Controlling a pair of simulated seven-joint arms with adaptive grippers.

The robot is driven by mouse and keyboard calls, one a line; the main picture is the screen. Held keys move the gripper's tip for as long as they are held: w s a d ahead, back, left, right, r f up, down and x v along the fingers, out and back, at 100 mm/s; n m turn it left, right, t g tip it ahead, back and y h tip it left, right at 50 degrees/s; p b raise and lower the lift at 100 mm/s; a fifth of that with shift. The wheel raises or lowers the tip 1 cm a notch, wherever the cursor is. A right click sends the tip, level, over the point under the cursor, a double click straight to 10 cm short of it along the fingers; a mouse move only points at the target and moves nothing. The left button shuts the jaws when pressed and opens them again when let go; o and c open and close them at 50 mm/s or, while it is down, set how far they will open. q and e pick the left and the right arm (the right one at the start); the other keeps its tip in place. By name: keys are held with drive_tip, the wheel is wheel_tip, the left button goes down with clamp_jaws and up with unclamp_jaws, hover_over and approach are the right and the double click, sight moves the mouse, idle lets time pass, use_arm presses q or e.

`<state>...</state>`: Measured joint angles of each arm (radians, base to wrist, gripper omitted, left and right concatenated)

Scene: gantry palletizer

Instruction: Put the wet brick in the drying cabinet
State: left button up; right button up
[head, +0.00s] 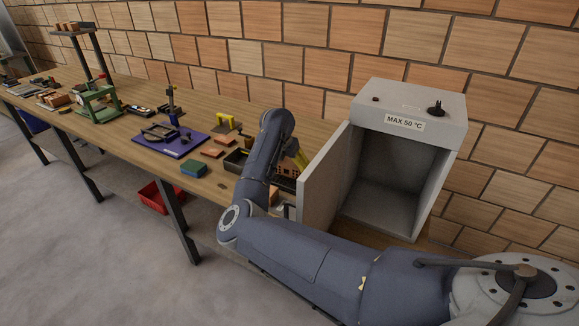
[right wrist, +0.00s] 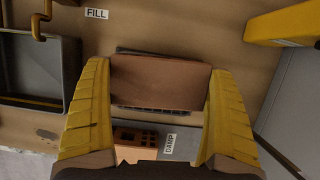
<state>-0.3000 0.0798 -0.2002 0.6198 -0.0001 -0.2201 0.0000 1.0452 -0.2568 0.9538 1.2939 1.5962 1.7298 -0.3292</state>
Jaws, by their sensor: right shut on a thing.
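My right gripper (head: 296,160) reaches down to the bench just left of the drying cabinet, partly hidden by my own arm. In the right wrist view its yellow fingers (right wrist: 158,88) are shut on a plain reddish-brown brick (right wrist: 160,82). Under the brick is a dark grey tray with a DAMP label (right wrist: 170,143), with a holed brick (right wrist: 135,136) near it. Whether the held brick touches the tray is unclear. The grey drying cabinet (head: 410,104), marked MAX 50 °C, stands with its door (head: 322,182) open to the left and looks empty inside. My left gripper is out of view.
A grey bin (right wrist: 35,70) stands left of the gripper, near a FILL label (right wrist: 96,14). A yellow object (right wrist: 285,24) lies at upper right. Several tools, a blue mat (head: 172,142) and a blue-green block (head: 194,168) occupy the bench. The cabinet door stands close beside my right gripper.

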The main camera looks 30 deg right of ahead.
drive_tip(key=shift+f, duration=0.35)
drive_tip(key=shift+f, duration=0.2)
drive_tip(key=o, duration=1.2)
drive_tip(key=v, duration=1.7)
drive_tip(key=shift+s+a, duration=0.15)
drive_tip(key=shift+a, duration=0.15)
